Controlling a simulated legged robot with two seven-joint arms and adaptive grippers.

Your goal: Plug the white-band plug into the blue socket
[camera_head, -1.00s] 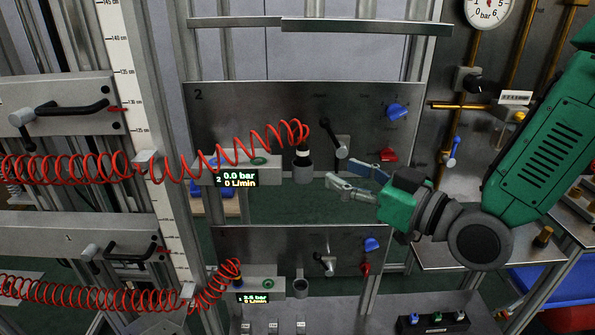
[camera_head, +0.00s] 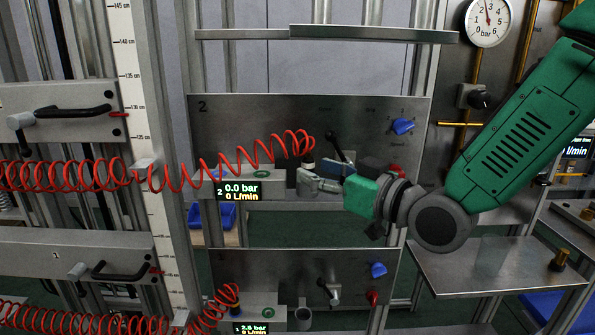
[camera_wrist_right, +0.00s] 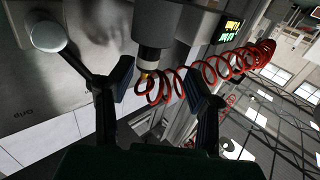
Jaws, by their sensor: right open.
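The white-band plug (camera_head: 308,158) is a dark plug with a pale band, on the end of a red coiled hose. It is upright at the right end of the block on panel 2, where a grey holder stood in view earlier. A small blue spot (camera_head: 218,177) at the block's left end may be the blue socket. My left gripper is not in view.
The red coiled hose (camera_head: 225,162) runs left from the plug past a ruled post (camera_head: 135,75). A black-handled lever (camera_head: 335,147), a blue knob (camera_head: 402,126) and a red knob (camera_head: 397,170) are close to my gripper. Panel 1 (camera_head: 350,265) lies below.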

